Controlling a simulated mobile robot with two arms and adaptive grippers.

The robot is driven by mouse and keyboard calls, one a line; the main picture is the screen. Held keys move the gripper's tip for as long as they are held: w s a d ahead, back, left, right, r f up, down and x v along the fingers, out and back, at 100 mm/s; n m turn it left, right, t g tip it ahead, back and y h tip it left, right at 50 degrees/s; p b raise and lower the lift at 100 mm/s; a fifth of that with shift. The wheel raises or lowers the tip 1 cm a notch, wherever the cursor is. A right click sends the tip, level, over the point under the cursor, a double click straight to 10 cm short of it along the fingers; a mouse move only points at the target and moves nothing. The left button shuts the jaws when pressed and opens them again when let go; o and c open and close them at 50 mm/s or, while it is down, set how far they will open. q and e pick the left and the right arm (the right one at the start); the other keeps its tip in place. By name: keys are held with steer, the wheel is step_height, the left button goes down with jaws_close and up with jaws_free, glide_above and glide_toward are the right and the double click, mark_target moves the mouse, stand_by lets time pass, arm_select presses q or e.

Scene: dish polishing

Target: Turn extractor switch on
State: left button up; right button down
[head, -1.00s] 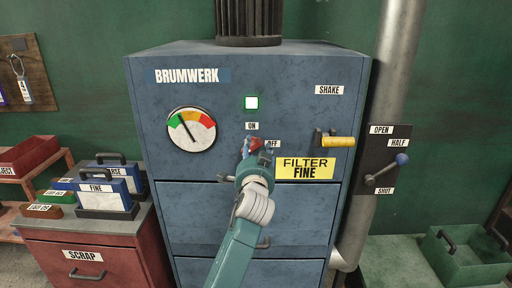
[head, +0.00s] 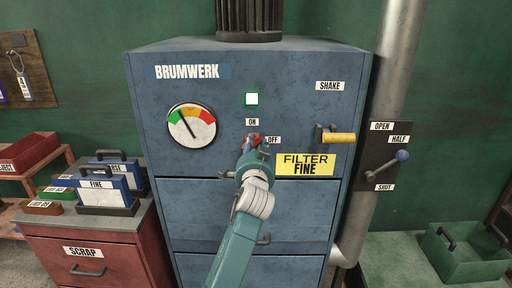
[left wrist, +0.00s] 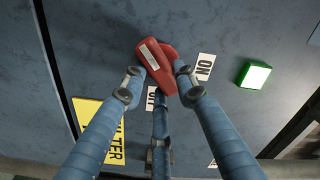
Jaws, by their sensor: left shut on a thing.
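The red extractor switch (left wrist: 155,58) sits on the blue cabinet front, between the ON label (head: 252,122) and the OFF label (head: 274,140). In the left wrist view its red handle lies between my fingertips, near the ON label. My left gripper (head: 253,143) is shut on the switch handle; it also shows in the left wrist view (left wrist: 160,76). In the head view the gripper hides most of the switch. The square lamp (head: 252,99) above ON glows white with a green rim. My right gripper is out of view.
The cabinet (head: 220,75) carries a dial gauge (head: 192,124) with its needle toward the green side, a yellow SHAKE handle (head: 338,138) and a yellow FILTER FINE plate (head: 318,165). A lever (head: 388,169) with a blue knob is at right. Boxes stand on the red SCRAP cabinet (head: 100,240).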

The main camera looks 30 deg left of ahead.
arm_select(q)
steer(key=n+b, duration=0.1)
steer(key=n, duration=0.4)
steer(key=shift+r+b, duration=0.2)
steer(key=shift+b, duration=0.2)
steer(key=n, duration=0.3)
steer(key=shift+s+a+r+b, duration=0.1)
steer(key=shift+a+r+b, duration=0.05)
steer(key=shift+b, duration=0.15)
steer(key=shift+r+n, duration=0.1)
steer(key=shift+n, duration=0.8)
steer(key=shift+a+n, duration=0.1)
steer(key=shift+n, duration=0.2)
steer(key=o, duration=1.2)
steer(key=shift+c, duration=0.2)
